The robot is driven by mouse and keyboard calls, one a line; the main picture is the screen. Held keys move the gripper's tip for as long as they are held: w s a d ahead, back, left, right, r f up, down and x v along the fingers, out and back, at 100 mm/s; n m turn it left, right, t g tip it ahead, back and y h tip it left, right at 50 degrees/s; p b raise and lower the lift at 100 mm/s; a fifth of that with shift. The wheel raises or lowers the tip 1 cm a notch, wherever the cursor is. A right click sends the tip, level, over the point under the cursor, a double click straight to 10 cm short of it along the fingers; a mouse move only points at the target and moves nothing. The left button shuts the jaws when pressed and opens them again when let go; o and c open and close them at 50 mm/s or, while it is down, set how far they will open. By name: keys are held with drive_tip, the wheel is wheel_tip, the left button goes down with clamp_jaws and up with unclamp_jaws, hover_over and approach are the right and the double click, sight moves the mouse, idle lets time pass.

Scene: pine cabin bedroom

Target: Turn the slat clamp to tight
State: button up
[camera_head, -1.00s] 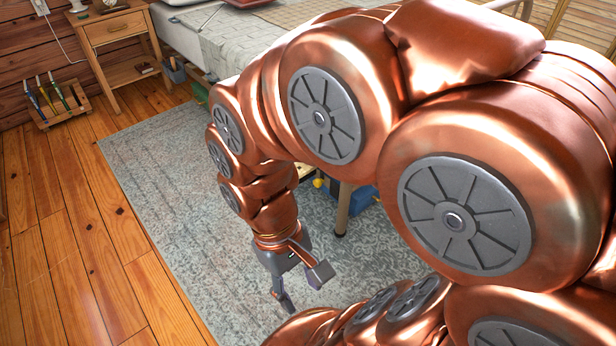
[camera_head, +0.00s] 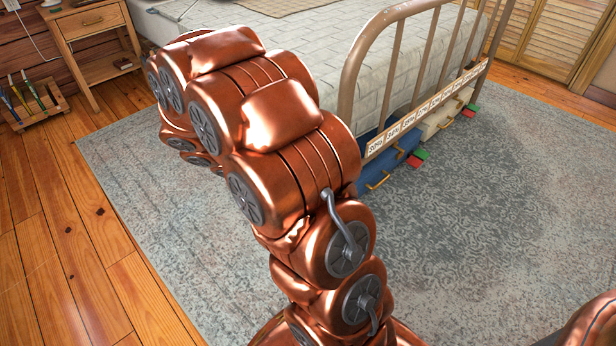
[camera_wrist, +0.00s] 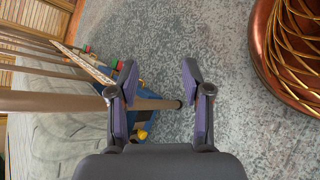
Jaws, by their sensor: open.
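I cannot pick out a slat clamp for certain in either view. The metal bed frame (camera_head: 350,75) has a board with a row of printed labels (camera_head: 425,108) across its foot end. In the wrist view the bed frame (camera_wrist: 50,101) lies at the left, and one leg's end reaches behind the fingers. A small yellow part (camera_wrist: 142,134) shows near that leg, too small to identify. My gripper (camera_wrist: 160,78) is open and empty, its two purple-padded fingers apart over the rug. In the head view my arm hides it.
Blue and pale cases (camera_head: 385,165) with red and green pieces are under the bed. A wooden nightstand (camera_head: 90,22) and a tool rack (camera_head: 38,108) stand at the left. The grey rug (camera_head: 480,240) is clear at the right. A copper part of mine fills the wrist view's right edge.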

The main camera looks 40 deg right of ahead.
drive_tip(key=w+d+f+n+t+h+b, duration=0.3)
drive_tip(key=w+d+f, duration=0.2)
drive_tip(key=w+f, duration=0.4)
drive_tip(key=w+d+f+n+t+h+b, duration=0.35)
drive_tip(key=w+f, duration=0.35)
drive_tip(key=f, duration=0.4)
drive_tip(key=w+d+f+n+t+h+b, duration=0.25)
drive_tip(key=w+d+f, duration=0.35)
drive_tip(key=w+f, duration=0.35)
drive_tip(key=shift+d+f+b, duration=0.1)
drive_tip(key=shift+d+b, duration=1.35)
drive_tip(key=shift+d, duration=2.1)
drive_tip(key=shift+c, duration=0.2)
drive_tip(key=shift+s, duration=0.1)
drive_tip(key=c, duration=0.8)
